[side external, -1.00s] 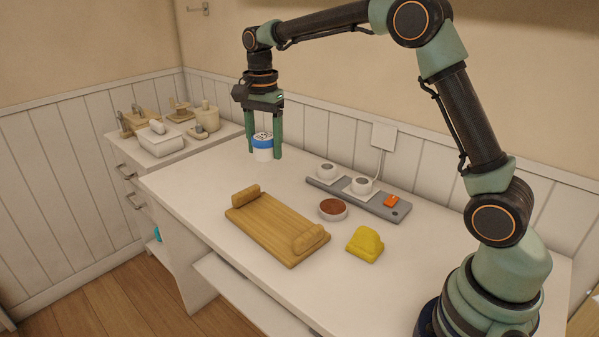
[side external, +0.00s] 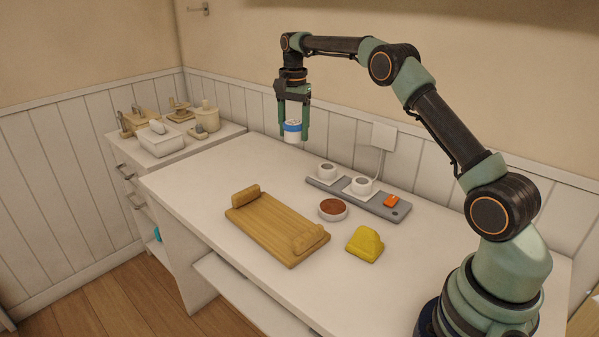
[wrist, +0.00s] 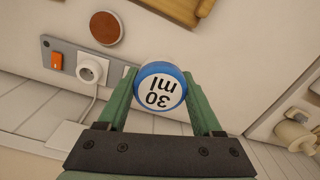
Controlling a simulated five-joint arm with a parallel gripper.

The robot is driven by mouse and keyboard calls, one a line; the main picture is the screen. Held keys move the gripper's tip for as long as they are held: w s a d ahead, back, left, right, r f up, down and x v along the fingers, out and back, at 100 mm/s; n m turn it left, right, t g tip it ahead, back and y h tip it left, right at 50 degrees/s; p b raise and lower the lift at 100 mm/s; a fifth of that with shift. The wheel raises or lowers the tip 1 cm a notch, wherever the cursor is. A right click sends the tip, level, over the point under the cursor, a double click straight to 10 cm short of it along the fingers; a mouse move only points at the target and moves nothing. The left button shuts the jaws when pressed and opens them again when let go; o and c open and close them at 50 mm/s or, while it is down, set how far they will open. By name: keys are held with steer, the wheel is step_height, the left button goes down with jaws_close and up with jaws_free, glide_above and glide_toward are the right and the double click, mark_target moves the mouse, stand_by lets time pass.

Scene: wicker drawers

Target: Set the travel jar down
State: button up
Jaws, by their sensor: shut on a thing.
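The travel jar (side external: 292,133) is a small white jar with a blue band round its lid. My gripper (side external: 293,130) is shut on it and holds it upright above the back of the white desk, short of the power strip. In the wrist view the jar's lid (wrist: 160,88), marked "30 ml", sits between the green fingers of my gripper (wrist: 162,92). The underside of the jar is hidden in the wrist view.
A wooden tray (side external: 268,232) lies mid-desk. A grey power strip (side external: 372,203) with white plugs and an orange switch runs along the wall. A brown-topped round dish (side external: 333,209) and a yellow object (side external: 365,244) stand nearby. The desk's left part (side external: 205,172) is clear.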

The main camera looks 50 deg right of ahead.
mark_target(294, 196)
step_height(294, 196, down, 18)
steer(key=shift+r, duration=0.1)
stand_by(0.4)
steer(key=o, duration=1.4)
steer(key=shift+f, duration=0.2)
steer(key=shift+r, duration=0.1)
